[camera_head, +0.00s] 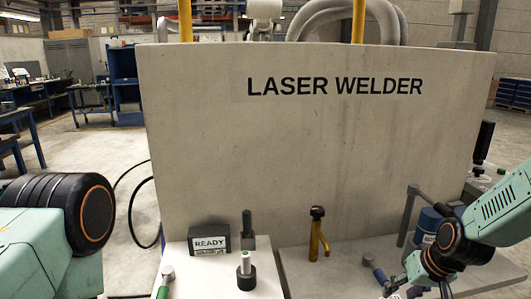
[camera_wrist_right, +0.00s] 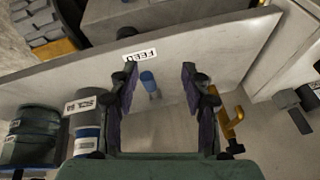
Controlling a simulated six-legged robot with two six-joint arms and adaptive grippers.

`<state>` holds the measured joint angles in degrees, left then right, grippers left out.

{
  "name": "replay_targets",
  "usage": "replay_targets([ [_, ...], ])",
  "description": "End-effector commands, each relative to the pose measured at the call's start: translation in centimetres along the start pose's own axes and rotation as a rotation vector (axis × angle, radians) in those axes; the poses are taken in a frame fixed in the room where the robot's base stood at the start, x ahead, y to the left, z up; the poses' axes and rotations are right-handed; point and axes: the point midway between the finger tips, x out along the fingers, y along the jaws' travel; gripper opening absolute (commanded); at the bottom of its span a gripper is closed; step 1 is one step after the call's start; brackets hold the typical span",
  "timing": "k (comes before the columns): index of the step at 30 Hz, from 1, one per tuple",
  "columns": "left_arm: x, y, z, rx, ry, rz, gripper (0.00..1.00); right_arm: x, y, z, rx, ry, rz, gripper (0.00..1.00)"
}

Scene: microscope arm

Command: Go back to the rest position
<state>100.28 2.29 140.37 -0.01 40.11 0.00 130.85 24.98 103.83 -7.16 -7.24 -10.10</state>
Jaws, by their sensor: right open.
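My right gripper (camera_head: 420,289) is low at the right in the head view, partly cut off by the bottom edge. In the right wrist view its two dark fingers (camera_wrist_right: 158,75) are spread apart, with nothing held. A small blue-topped cylinder (camera_wrist_right: 148,82) shows in the gap between them, lower down and apart from the fingers. A grey jointed arm (camera_head: 408,213) stands at the right, just behind my right gripper; I cannot tell if it is the microscope arm. My left arm shows at the left edge, but its gripper is out of view.
An upright grey panel marked LASER WELDER (camera_head: 320,140) spans the back. In front are a READY box (camera_head: 209,240), a green-and-black handled piece (camera_head: 246,272) and a yellow post (camera_head: 316,235). A blue canister (camera_head: 428,225) is close to my right arm. Dark labelled containers (camera_wrist_right: 34,135) also stand nearby.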

Motion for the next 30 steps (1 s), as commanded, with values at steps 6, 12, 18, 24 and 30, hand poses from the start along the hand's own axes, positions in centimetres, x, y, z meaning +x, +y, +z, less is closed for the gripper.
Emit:
replay_targets([
  [6, 0.1, 0.0, 0.0, 0.000, 0.000, 0.000, 0.40, 4.2, -2.7, 9.4, 0.052, 0.021, 0.041, 0.48],
  [12, 0.1, 0.0, 0.0, 0.000, -0.001, 0.000, 0.40, 5.2, -3.9, 22.2, 0.055, -0.055, 0.104, 0.48],
  [18, 0.2, 0.0, 0.0, 0.000, -0.001, 0.000, 0.40, 3.6, -4.2, 33.2, -0.001, -0.233, 0.146, 0.48],
  [24, 0.2, 0.0, 0.0, 0.000, -0.001, 0.000, 0.40, 3.1, -4.1, 38.4, -0.044, -0.351, 0.156, 0.48],
  [30, 0.2, 0.0, 0.0, 0.000, 0.000, 0.000, 0.40, 3.1, -4.0, 38.9, -0.042, -0.362, 0.156, 0.45],
])
